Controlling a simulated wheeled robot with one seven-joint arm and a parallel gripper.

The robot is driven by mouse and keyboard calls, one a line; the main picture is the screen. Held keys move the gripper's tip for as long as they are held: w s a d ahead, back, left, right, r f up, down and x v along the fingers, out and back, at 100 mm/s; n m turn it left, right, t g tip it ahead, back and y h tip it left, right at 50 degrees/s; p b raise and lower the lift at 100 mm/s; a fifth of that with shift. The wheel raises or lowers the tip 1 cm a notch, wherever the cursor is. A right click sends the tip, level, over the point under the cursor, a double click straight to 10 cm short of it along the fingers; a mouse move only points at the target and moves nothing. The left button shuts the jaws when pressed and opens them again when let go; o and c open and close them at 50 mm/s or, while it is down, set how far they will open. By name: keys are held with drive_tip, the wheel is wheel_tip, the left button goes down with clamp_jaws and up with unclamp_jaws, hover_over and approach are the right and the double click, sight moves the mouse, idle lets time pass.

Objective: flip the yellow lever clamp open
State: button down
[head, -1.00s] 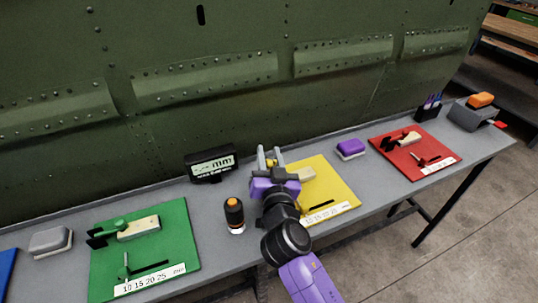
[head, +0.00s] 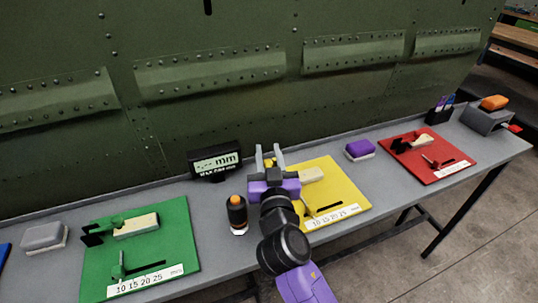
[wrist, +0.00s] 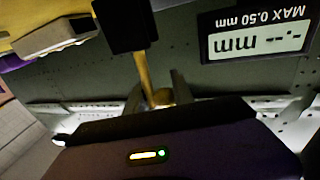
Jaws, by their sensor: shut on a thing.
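The yellow lever clamp stands at the left rear of the yellow board (head: 355,198) in the head view, mostly hidden behind my gripper (head: 268,152). In the wrist view, its yellow lever (wrist: 144,72) runs from a black block (wrist: 122,22) to a rounded knob between my fingertips (wrist: 160,98). My gripper is shut on this lever near the knob. A pale block (head: 312,174) lies on the board just right of my gripper; it also shows in the wrist view (wrist: 55,37). The clamp's base is hidden in the head view.
A display (head: 215,162) stands left of my gripper, and an orange-topped black bottle (head: 237,214) stands close to my wrist. The green riveted fuselage panel (head: 215,75) rises behind. Green (head: 180,250) and red (head: 455,170) boards lie to either side.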

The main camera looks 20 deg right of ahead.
drive_tip(key=c, duration=1.2)
unclamp_jaws()
drive_tip(key=shift+c, duration=0.2)
drive_tip(key=shift+s, duration=0.1)
drive_tip(key=b+v, duration=0.1)
drive_tip(key=v, duration=0.5)
drive_tip(key=shift+s+a+f+b, duration=0.1)
drive_tip(key=shift+s+f+b, duration=0.1)
drive_tip(key=shift+s+b, duration=0.1)
drive_tip(key=shift+s+a+r, duration=0.1)
drive_tip(key=shift+s+a, duration=0.05)
drive_tip(key=shift+s, duration=0.35)
drive_tip(key=shift+s, duration=0.1)
